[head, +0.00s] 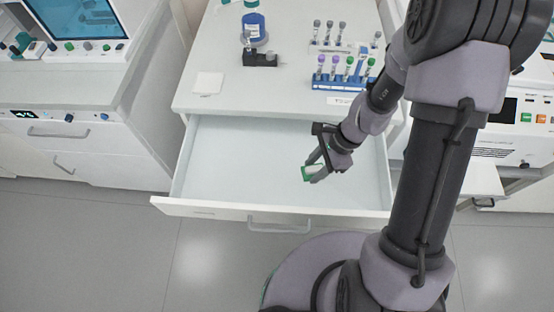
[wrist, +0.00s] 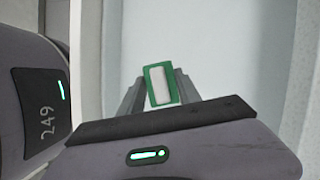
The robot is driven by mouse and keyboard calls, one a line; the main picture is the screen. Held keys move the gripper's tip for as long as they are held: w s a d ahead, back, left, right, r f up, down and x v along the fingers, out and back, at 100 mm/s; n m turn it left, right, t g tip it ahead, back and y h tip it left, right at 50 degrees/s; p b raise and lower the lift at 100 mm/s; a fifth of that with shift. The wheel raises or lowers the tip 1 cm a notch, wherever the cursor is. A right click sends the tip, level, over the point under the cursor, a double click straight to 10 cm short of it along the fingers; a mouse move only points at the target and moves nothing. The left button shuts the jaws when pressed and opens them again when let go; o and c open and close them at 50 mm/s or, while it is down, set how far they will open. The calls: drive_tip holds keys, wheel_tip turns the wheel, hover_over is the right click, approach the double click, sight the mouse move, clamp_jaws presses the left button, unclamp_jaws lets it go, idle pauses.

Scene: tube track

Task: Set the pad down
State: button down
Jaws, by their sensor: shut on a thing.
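The pad is green with a white centre; it shows in the wrist view (wrist: 162,84) and, small, in the head view (head: 307,174). My gripper (head: 313,172) is shut on the pad, with one finger on each side of it, as the wrist view (wrist: 159,92) shows. In the head view the gripper and pad are over the open drawer (head: 230,160), near its front right part. The drawer's floor looks bare. I cannot tell whether the pad touches the drawer floor or is above it.
A counter (head: 215,50) above the drawer holds a blue-capped container (head: 254,28), a black device (head: 261,58), a white square (head: 208,83) and a blue tube rack (head: 340,83). The drawer front (head: 215,210) sticks out toward my base. Free drawer floor lies left of the gripper.

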drive_tip(key=s+d+f+m, duration=0.1)
drive_tip(key=f+m+t, duration=0.1)
drive_tip(key=shift+s+d+f+m, duration=0.1)
drive_tip(key=shift+s+d+m, duration=0.25)
drive_tip(key=shift+s+m, duration=0.05)
drive_tip(key=shift+w+a+f, duration=0.1)
drive_tip(key=shift+w+a, duration=0.05)
drive_tip(key=shift+a, duration=0.05)
hover_over(270, 162)
drive_tip(key=d, duration=0.2)
drive_tip(key=shift+s+a+f, duration=0.15)
drive_tip(key=shift+s+f, duration=0.05)
drive_tip(key=shift+f, duration=0.45)
drive_tip(key=shift+w+a+f+b, duration=0.15)
drive_tip(key=shift+a+f+b, duration=0.1)
drive_tip(key=shift+b, duration=0.1)
drive_tip(key=shift+f+b, duration=1.1)
drive_tip(key=shift+f, duration=0.65)
drive_tip(key=c, duration=0.8)
unclamp_jaws()
drive_tip(key=shift+c, duration=0.2)
drive_tip(key=shift+r, duration=0.1)
